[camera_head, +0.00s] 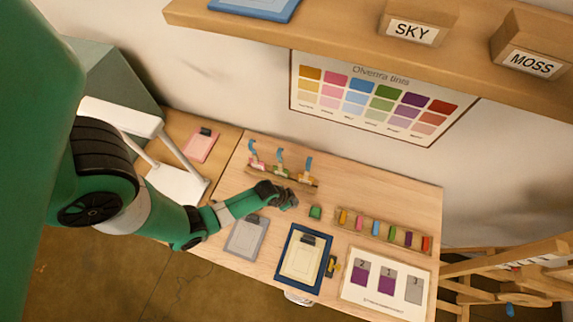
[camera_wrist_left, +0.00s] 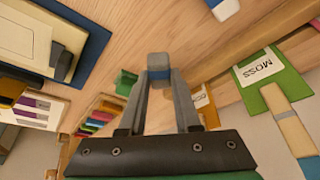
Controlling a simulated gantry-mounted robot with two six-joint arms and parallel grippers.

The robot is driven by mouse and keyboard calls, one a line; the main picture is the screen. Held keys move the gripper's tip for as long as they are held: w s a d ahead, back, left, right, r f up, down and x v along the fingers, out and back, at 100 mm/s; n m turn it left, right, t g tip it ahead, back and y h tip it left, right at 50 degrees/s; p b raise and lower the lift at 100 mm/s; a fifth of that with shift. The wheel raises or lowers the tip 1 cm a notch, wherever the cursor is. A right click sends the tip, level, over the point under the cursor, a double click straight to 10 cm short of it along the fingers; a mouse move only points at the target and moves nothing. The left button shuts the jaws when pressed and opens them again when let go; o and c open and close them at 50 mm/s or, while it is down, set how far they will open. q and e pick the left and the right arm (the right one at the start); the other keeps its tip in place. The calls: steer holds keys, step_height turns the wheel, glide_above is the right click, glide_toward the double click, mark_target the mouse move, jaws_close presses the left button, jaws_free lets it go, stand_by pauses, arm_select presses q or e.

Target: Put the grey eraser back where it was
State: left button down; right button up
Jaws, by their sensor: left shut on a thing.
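In the head view my left gripper (camera_head: 288,199) is over the middle of the wooden table, left of a small green block (camera_head: 315,212); the eraser is too small to make out there. The green block also shows in the left wrist view (camera_wrist_left: 126,80). I cannot tell whether the eraser touches the table. My right gripper is not in view.
A rack with hanging tags (camera_head: 283,178) stands behind the gripper. A rack of coloured pieces (camera_head: 385,232) is at right. A grey clipboard (camera_head: 246,239), a navy tray (camera_head: 281,262) and a numbered card (camera_head: 385,294) lie in front. A white-and-blue block (camera_wrist_left: 222,8) is at the wrist view's top.

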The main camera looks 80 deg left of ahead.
arm_select(q)
steer(key=shift+f+b, duration=0.3)
steer(key=shift+f, duration=0.05)
steer(key=f+b, duration=0.1)
steer(key=a+f+b, duration=0.1)
steer(key=f+b, duration=0.1)
steer(key=shift+s, duration=0.15)
steer(key=shift+d+f+b, duration=0.25)
steer(key=shift+f+b, duration=0.05)
steer(key=shift+f, duration=0.05)
steer(key=shift+r, duration=0.25)
steer(key=shift+f, duration=0.2)
steer(key=c, duration=0.6)
jaws_free()
steer(key=shift+r, duration=0.15)
